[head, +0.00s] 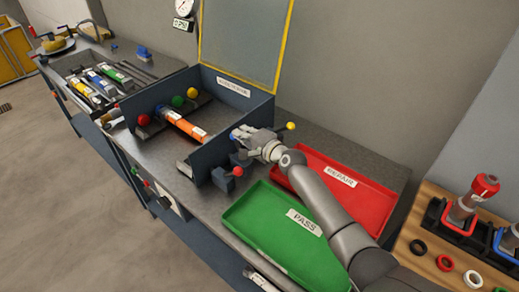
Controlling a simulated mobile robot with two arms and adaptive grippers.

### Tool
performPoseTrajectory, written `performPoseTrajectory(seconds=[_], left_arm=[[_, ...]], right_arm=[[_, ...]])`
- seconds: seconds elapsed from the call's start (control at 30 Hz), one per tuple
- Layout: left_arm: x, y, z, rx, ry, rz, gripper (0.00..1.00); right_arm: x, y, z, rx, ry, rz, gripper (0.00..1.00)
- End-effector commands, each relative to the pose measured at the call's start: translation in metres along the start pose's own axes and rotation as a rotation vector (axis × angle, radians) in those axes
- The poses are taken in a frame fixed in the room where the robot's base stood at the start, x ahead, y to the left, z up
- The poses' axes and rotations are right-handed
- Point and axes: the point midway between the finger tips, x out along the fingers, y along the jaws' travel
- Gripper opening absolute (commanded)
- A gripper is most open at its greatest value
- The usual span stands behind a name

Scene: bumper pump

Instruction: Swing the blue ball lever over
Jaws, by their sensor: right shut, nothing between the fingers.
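My right gripper (240,137) reaches in from the lower right and is shut, with nothing held. It is at the right wall of the open dark test box. A small patch of blue, seemingly the blue ball (234,134), shows right at its fingertips. The gripper hides most of that lever, so I cannot tell its tilt or whether they touch. A yellow ball (291,126) shows just right of the gripper, and a red ball (237,171) in front of it. My left gripper is not in view.
The test box (205,158) holds an orange-and-white pump (185,123) and red, green and yellow balls; its clear lid (240,45) stands raised. A green PASS tray (245,208) and red REPAIR tray (372,178) lie under and beside my arm. Several tubes lie at the left.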

Motion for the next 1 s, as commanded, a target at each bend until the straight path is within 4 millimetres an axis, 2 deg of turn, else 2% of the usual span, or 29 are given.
performPoseTrajectory(seconds=[0.1,0.4,1.0], left_arm=[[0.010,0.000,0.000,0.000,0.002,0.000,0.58],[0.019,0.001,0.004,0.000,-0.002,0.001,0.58],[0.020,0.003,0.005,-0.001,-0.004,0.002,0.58]], right_arm=[[0.009,0.000,0.002,0.001,0.000,-0.003,0.00],[0.021,-0.002,0.004,0.000,0.000,-0.001,0.00],[0.023,-0.003,0.005,0.000,0.000,-0.001,0.00]])
